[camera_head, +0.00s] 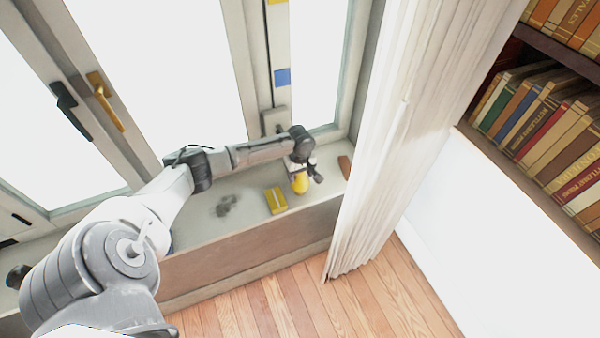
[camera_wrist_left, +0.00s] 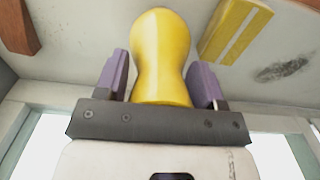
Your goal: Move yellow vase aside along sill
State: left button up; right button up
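The yellow vase (camera_head: 300,185) stands on the window sill (camera_head: 243,225) near its right end. My left gripper (camera_head: 305,172) is over the vase's upper part. In the left wrist view the vase (camera_wrist_left: 160,55) lies between the two purple fingers (camera_wrist_left: 158,80), one on each side, close to its narrow middle. I cannot tell whether the fingers press on it. My right gripper is in neither view.
A yellow box (camera_head: 276,200) with a pale stripe sits left of the vase, then a dark smudge-like patch (camera_head: 227,205). A reddish-brown block (camera_head: 345,167) lies to the right, near the white curtain (camera_head: 385,130). Window frames stand behind the sill.

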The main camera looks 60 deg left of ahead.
pick_arm(q)
jog(key=shift+o, duration=1.4)
notch_tip(320, 180, up, 12)
jog(key=shift+f+p, duration=0.15)
jog(key=shift+p, duration=0.35)
jog(key=s+d+f+m, duration=0.4)
jog(key=d, duration=0.4)
jog(key=s+d+f+m+t, duration=0.1)
jog(key=s+d+f+m, duration=0.3)
jog(key=d, duration=0.4)
jog(key=s+d+f+m, duration=0.3)
jog(key=d+f+m, duration=0.1)
jog(key=d, duration=0.4)
jog(key=s+d+r+m+t, duration=0.1)
jog(key=s+d+r+m, duration=0.1)
jog(key=s, duration=0.5)
jog(key=s+d+r+m+t, duration=0.1)
jog(key=s+d+r+m, duration=0.2)
jog(key=s+d, duration=0.3)
jog(key=shift+s+m+t, duration=0.3)
jog(key=shift+s+m, duration=0.15)
jog(key=shift+m, duration=0.35)
